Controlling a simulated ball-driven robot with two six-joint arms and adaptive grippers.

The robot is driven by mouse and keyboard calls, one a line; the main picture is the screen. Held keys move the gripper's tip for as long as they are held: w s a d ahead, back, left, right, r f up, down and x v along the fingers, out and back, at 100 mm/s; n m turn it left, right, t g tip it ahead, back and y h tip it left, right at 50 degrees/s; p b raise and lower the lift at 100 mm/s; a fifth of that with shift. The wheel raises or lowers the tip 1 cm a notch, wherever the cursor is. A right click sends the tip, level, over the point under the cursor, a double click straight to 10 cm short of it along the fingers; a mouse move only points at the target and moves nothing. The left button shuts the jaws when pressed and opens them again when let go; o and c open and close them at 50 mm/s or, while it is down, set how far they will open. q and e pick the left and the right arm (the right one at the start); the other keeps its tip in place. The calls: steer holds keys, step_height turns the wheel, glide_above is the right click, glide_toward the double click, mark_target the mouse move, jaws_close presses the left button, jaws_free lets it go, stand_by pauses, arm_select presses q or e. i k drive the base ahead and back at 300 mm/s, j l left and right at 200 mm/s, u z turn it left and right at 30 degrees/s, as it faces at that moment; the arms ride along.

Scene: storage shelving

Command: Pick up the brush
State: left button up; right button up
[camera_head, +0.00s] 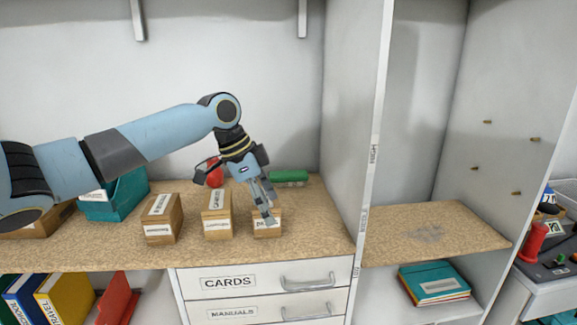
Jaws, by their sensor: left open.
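A green brush (289,176) lies on the wooden shelf near the back wall, right of centre, with a paler strip along its underside. My left gripper (267,206) reaches in from the left and points down. Its fingers are in front of the brush and to its left in the picture, over a small wooden box (267,231). They are open and do not hold the brush. I cannot tell whether a fingertip touches the box. My right gripper is not in view.
Two more labelled wooden boxes (217,214) (163,219) stand along the shelf front. A red object (215,173) is partly hidden behind my gripper. A teal bin (128,195) stands at left. A vertical divider (370,150) bounds the shelf at right.

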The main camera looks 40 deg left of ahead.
mark_target(295, 178)
steer(key=i+j, duration=0.25)
steer(key=j, duration=0.15)
steer(key=i+j, duration=0.55)
steer(key=j, duration=0.2)
